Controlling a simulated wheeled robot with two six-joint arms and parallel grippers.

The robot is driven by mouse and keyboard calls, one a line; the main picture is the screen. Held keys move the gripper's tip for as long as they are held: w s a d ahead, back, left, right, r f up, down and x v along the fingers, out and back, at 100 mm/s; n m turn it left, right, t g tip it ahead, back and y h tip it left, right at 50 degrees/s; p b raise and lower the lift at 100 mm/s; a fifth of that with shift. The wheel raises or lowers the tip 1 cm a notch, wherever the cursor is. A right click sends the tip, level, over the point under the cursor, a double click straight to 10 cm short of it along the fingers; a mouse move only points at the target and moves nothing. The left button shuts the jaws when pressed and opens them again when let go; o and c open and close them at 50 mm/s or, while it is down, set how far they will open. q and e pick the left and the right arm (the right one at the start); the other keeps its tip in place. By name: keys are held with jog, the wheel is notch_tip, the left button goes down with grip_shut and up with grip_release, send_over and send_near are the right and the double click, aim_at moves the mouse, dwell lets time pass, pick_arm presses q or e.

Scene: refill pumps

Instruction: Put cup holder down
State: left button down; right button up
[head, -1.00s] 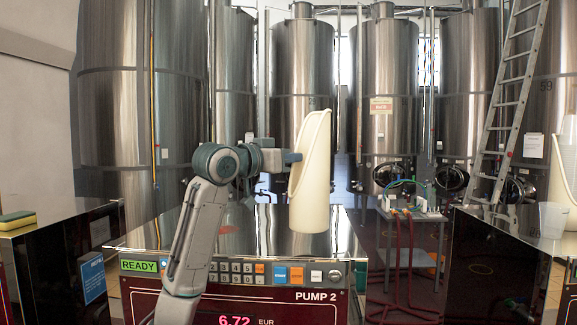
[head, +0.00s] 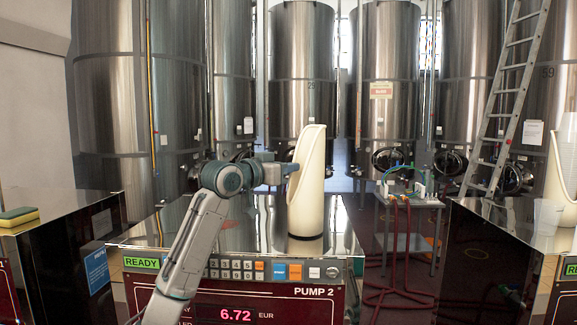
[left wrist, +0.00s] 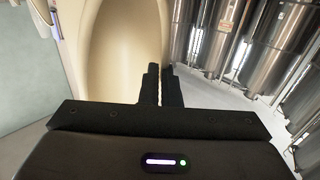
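The cup holder (head: 308,190) is a tall cream-white scoop-shaped tube, open at its slanted top. It stands upright over the shiny top of pump 2 (head: 262,225), right of the middle. A dark band shows under its base, and I cannot tell whether it touches the top or hangs just above. My left gripper (head: 291,168) reaches it from the left and is shut on its side wall. In the left wrist view the two black fingers (left wrist: 161,88) are close together at the holder's edge, and the holder (left wrist: 125,55) fills the upper middle. My right gripper is not in view.
A sponge (head: 17,216) lies on the left pump's top. Another cream holder with cups (head: 562,175) stands on the right pump. A small table with red hoses (head: 408,203) is behind. Steel tanks and a ladder (head: 507,95) stand farther back. The left part of pump 2's top is clear.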

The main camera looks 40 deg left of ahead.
pick_arm(q)
jog(key=shift+f, duration=0.1)
jog(key=shift+f, duration=0.15)
jog(key=c, duration=1.6)
grip_release()
jog(key=shift+c, duration=0.2)
jog(key=shift+r, duration=0.25)
jog(key=s+a+b, duration=0.2)
jog(key=s+b, duration=0.5)
jog(key=s, duration=0.5)
jog(key=shift+w+f, duration=0.1)
